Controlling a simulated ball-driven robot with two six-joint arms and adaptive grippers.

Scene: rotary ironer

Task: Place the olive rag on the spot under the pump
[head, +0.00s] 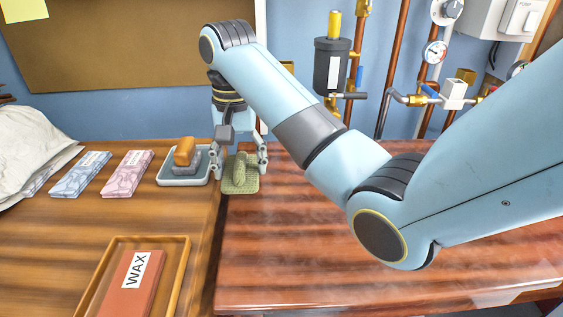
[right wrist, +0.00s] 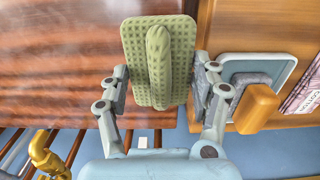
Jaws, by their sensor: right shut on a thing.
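The olive rag (head: 240,175), a waffle-textured cloth with a raised ridge along its middle, is between the fingers of my right gripper (head: 238,158). In the right wrist view the rag (right wrist: 158,60) spans the gap between both fingers, and the right gripper (right wrist: 158,88) is shut on it. The rag is at the left edge of the red-brown striped top (head: 330,255); I cannot tell if it touches it. A dark cylinder with a yellow top (head: 332,65) hangs on the back wall. No marked spot is clear below it. My left gripper is out of view.
A grey tray with an orange-handled block (head: 185,160) stands just left of the rag. Pink (head: 127,172) and blue (head: 80,174) packets and a wax tray (head: 180,285) lie further left. Copper pipes and a gauge (head: 435,52) line the back wall.

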